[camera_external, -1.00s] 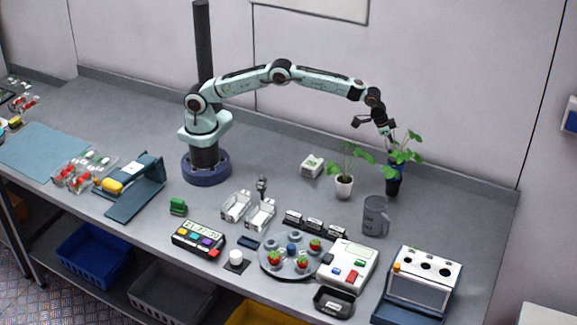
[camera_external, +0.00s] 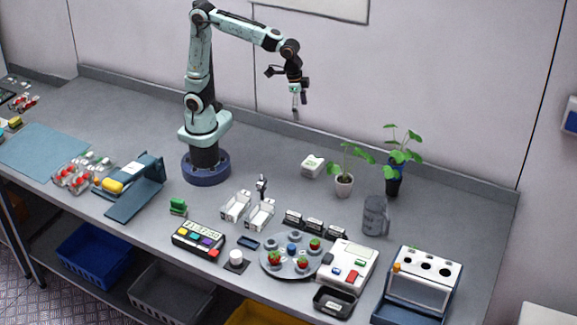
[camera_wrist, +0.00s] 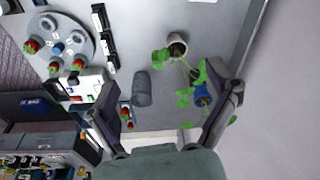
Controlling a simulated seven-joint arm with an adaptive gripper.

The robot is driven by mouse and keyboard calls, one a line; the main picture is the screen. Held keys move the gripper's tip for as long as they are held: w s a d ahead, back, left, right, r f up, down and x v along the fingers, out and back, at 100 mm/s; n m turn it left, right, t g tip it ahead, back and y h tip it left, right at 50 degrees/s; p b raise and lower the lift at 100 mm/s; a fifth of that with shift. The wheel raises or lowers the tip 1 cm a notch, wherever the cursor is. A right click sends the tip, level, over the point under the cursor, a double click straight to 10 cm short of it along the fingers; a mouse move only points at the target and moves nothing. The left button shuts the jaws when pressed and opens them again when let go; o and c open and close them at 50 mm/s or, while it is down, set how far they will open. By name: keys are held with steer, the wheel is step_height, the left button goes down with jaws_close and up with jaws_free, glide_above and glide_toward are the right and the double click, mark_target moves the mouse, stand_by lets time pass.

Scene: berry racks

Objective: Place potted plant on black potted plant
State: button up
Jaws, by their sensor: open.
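A plant in a white pot (camera_external: 344,187) stands upright on the bench at the back right; in the wrist view its white pot (camera_wrist: 177,46) is at upper middle. The leaves of the two plants come close together. My gripper (camera_external: 298,109) is open and empty, high above the bench, left of both plants. Its spread fingers show in the wrist view (camera_wrist: 165,105).
A grey mug (camera_external: 375,216) stands in front of the plants. A small white box (camera_external: 312,166) lies left of the white pot. A round grey berry tray (camera_external: 268,262), a white button device (camera_external: 348,264) and a blue-white rack (camera_external: 425,275) fill the front.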

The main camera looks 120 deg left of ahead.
steer(key=s+d+f+g, duration=0.1)
steer(key=s+f, duration=0.1)
steer(key=s, duration=0.8)
steer(key=s+d+f+m, duration=0.1)
steer(key=s+d+f, duration=0.1)
steer(key=s, duration=0.8)
steer(key=shift+s+d+f+g, duration=0.15)
steer(key=shift+f+g, duration=0.15)
steer(key=shift+g, duration=0.1)
